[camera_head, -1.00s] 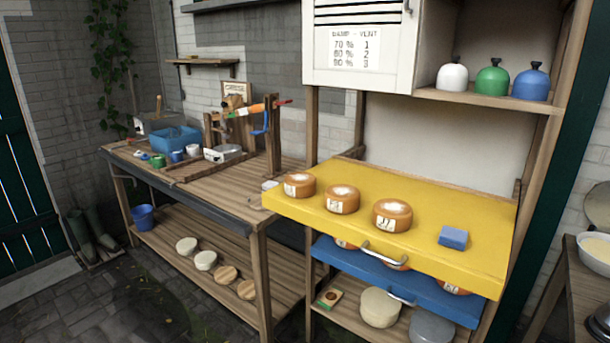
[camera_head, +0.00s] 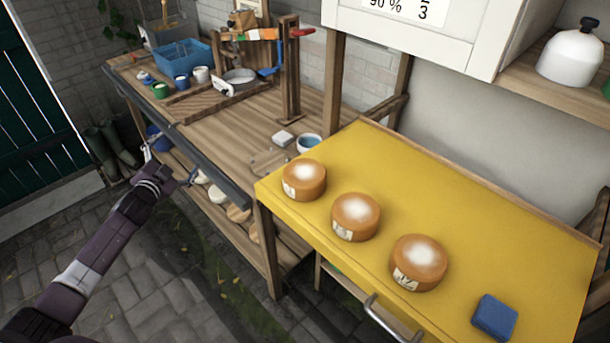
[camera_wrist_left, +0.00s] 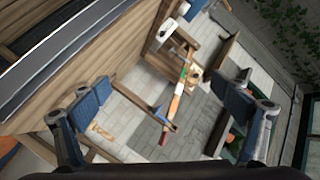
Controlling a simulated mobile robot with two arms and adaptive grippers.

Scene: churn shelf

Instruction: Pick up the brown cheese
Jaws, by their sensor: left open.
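Several round brown cheeses with pale, whitish tops and small labels are in view. Three stand in a row on the yellow shelf board (camera_head: 480,225): a left cheese (camera_head: 304,181), a middle cheese (camera_head: 355,217) and a right cheese (camera_head: 418,262). My left gripper (camera_head: 172,166) is in front of the wooden workbench's edge, well left of the cheeses and apart from them. In the left wrist view its blue-padded fingers (camera_wrist_left: 163,103) are spread with nothing between them. The cheeses cannot be made out clearly there. My right gripper is not in view.
A blue block (camera_head: 494,317) lies on the yellow board, right of the cheeses. The workbench (camera_head: 215,140) holds a blue crate (camera_head: 182,58), cups and a wooden stand. A white cabinet (camera_head: 420,40) hangs above the board. A metal handle (camera_head: 390,322) sticks out in front.

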